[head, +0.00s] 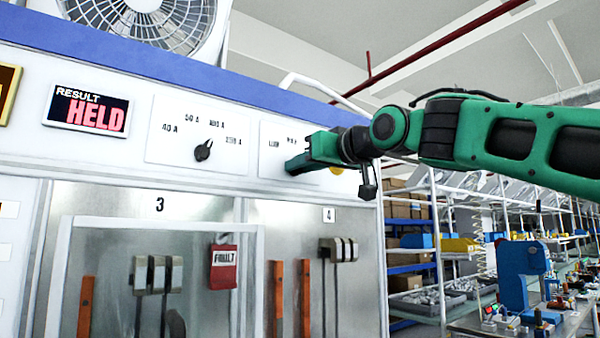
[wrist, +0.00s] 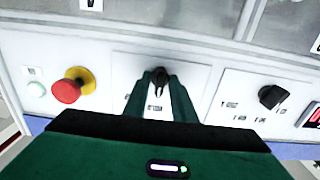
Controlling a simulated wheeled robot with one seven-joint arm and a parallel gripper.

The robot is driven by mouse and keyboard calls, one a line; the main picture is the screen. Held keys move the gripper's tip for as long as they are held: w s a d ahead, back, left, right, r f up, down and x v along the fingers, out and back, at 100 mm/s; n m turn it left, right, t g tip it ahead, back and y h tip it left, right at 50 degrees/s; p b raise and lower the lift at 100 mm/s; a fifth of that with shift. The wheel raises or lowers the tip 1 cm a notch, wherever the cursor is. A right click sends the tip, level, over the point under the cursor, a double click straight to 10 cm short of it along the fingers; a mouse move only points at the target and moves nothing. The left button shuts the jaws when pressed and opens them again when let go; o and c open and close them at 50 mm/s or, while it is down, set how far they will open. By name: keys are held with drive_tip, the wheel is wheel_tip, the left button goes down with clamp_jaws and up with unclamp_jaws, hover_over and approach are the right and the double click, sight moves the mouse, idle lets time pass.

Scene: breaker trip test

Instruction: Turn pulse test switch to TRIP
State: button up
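The pulse test switch (wrist: 158,78) is a small black knob on a white panel plate, seen in the wrist view between the fingertips of my gripper (wrist: 159,82). The green fingers lie on either side of the knob, at the panel face. I cannot tell whether they press on it or stand slightly apart. In the head view my gripper (head: 292,165) reaches the right-hand plate (head: 267,136), and its fingers hide the knob. Small labels on this plate are partly hidden or too small to read; no TRIP label is legible.
A second black knob (head: 203,150) with ampere marks sits left of my gripper in the head view. A red display (head: 86,110) reads "RESULT HELD". A red push-button (wrist: 67,91) on a yellow base is close beside my gripper in the wrist view.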

clamp_jaws()
drive_tip(key=shift+a, duration=0.1)
drive_tip(key=shift+m, duration=0.3)
drive_tip(key=shift+f+m, duration=0.15)
drive_tip(key=shift+m, duration=4.05)
drive_tip(key=shift+o, duration=1.5)
unclamp_jaws()
